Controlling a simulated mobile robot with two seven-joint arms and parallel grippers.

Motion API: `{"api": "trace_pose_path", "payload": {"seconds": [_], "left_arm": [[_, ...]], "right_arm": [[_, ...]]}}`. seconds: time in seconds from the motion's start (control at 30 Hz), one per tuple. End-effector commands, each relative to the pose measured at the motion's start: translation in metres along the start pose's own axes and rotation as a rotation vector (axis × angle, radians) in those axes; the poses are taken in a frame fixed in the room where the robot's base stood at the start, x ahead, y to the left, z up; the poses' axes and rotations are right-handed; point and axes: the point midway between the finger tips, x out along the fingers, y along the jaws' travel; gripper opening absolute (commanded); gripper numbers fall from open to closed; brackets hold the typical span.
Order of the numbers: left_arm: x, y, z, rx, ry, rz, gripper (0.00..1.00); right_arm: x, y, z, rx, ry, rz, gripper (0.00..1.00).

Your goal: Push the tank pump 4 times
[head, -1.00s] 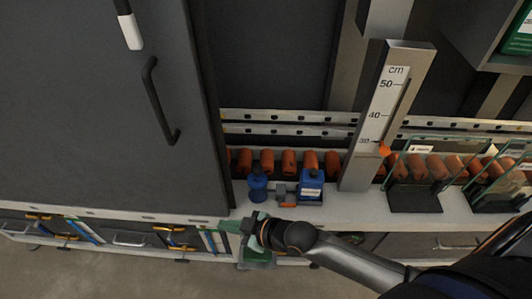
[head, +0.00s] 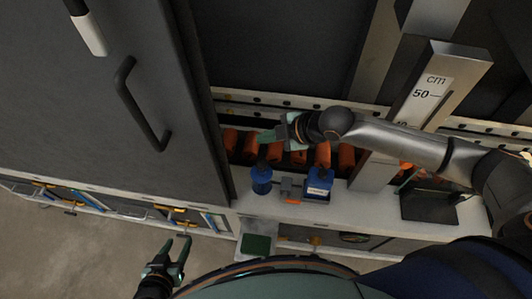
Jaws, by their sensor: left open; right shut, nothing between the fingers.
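A small blue pump unit stands on the light counter: a rounded blue part (head: 261,181) with a dark knob on top at left, and a blue box with a white label (head: 319,184) at right. I cannot tell for sure which part is the tank pump. My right gripper (head: 266,137) is shut and empty. It reaches in from the right and appears above the rounded part, apart from it; the exact height is unclear. My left gripper (head: 180,248) is open and empty, low over the floor in front of the counter.
A large dark door with a black handle (head: 142,105) fills the left. Orange cylinders (head: 347,157) line the back of the counter. A metal column with a cm scale (head: 432,88) stands at the right. An open drawer with a green item (head: 256,244) lies below the pump unit.

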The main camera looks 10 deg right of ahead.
Motion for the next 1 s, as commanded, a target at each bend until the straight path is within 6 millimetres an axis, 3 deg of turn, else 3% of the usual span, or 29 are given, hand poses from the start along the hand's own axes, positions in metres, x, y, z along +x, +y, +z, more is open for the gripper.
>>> {"api": "trace_pose_path", "payload": {"seconds": [0.53,1.0], "left_arm": [[0.005,-0.001,0.008,-0.001,-0.003,0.000,0.50],[0.046,-0.004,0.053,-0.001,-0.004,0.000,0.50]], "right_arm": [[0.005,-0.004,0.004,-0.001,-0.001,0.000,0.00],[0.044,-0.032,0.033,-0.002,-0.001,0.001,0.00]]}}
